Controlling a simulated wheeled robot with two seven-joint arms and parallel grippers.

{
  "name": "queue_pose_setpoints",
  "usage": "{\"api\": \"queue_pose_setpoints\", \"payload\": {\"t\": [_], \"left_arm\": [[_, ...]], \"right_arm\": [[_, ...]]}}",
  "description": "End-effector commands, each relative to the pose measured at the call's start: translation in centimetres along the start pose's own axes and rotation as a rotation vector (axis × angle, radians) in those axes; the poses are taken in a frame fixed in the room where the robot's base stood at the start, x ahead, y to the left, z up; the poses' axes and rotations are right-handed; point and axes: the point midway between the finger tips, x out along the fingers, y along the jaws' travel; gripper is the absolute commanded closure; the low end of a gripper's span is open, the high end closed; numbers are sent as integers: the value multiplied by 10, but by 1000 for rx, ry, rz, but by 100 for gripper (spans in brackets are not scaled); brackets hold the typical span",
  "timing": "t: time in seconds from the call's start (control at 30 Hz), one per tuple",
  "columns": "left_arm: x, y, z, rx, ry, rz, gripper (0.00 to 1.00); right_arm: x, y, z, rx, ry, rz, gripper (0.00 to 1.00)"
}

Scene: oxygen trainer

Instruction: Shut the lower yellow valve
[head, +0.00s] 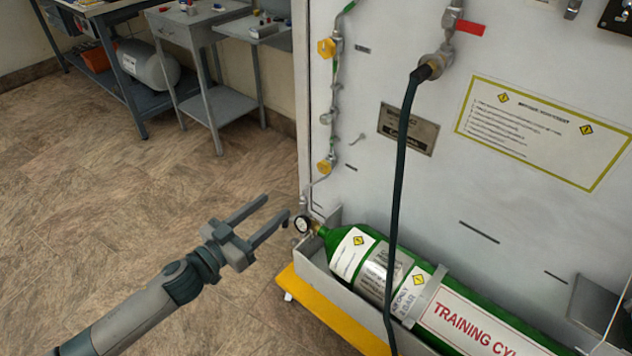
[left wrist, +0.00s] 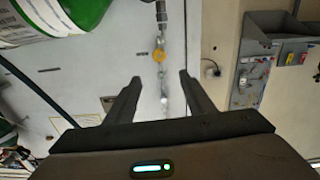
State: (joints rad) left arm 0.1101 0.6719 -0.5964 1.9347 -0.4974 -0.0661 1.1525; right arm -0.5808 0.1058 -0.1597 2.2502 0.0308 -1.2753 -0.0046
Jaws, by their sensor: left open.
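The lower yellow valve (head: 325,166) sits on a thin vertical pipe at the left edge of the grey panel, above the green cylinder's gauge. A yellow valve, apparently this lower one, shows in the left wrist view (left wrist: 158,56), beyond the fingertips and roughly between their lines. The upper yellow valve (head: 326,48) is higher on the same pipe. My left gripper (head: 276,206) is open and empty, left of and below the lower valve in the head view and apart from it. My right gripper is in neither view.
A green cylinder (head: 345,240) with a pressure gauge (head: 303,225) lies tilted in a grey tray at the panel's foot, close to my left gripper. A dark hose (head: 400,170) hangs in front of the panel. A grey cart (head: 215,90) stands behind. The floor at left is clear.

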Motion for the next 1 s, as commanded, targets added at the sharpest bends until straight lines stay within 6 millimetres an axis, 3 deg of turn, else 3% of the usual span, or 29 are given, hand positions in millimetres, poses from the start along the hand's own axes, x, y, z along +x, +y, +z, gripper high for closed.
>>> {"api": "queue_pose_setpoints", "payload": {"t": [0.2, 0.67, 1.0], "left_arm": [[-1, 1, 3, -119, -8, 1, 51], [3, 1, 2, -120, -7, 1, 51], [34, 1, 1, -119, -6, 3, 51]], "right_arm": [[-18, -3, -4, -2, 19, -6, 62], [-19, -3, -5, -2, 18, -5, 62], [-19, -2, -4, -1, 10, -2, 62]]}}
